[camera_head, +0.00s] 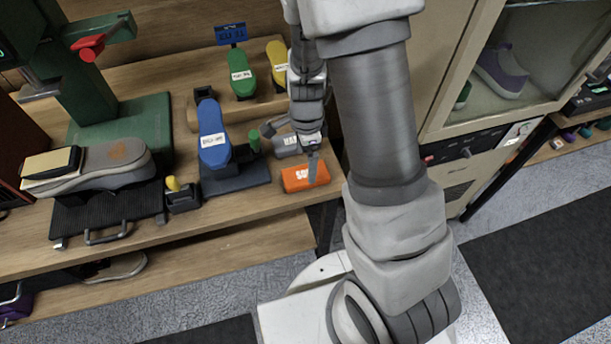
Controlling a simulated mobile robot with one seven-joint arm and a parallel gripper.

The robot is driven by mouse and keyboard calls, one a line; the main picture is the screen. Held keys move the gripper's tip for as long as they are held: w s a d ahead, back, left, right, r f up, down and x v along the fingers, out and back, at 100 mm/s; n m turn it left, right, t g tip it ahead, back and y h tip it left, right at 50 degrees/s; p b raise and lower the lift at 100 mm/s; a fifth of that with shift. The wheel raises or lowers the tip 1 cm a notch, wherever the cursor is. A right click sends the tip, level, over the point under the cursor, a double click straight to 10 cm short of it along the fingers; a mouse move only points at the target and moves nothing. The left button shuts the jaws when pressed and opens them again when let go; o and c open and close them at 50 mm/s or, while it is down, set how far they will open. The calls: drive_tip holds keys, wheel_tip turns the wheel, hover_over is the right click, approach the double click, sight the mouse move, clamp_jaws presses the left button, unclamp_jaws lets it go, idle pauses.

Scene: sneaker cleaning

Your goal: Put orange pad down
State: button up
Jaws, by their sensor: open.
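The orange pad (298,178) is a small block with a white label, lying on the wooden bench top near its front right edge. My gripper (312,165) is over the pad, pointing down, with its jaws open. A finger shows in front of the pad's right part and hides some of it. I cannot tell whether the finger touches the pad. A grey pad (286,146) with a label lies just behind the orange one, partly hidden by my gripper.
A blue shoe-shaped form (212,132) stands left of the pad, with green (240,73) and yellow (277,62) ones behind. A cabinet (470,120) stands right of my arm.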

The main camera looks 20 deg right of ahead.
sight(306, 173)
wheel_tip(306, 173, down, 5)
drive_tip(key=shift+f+b, duration=0.1)
drive_tip(key=shift+b, duration=0.2)
drive_tip(key=c, duration=1.5)
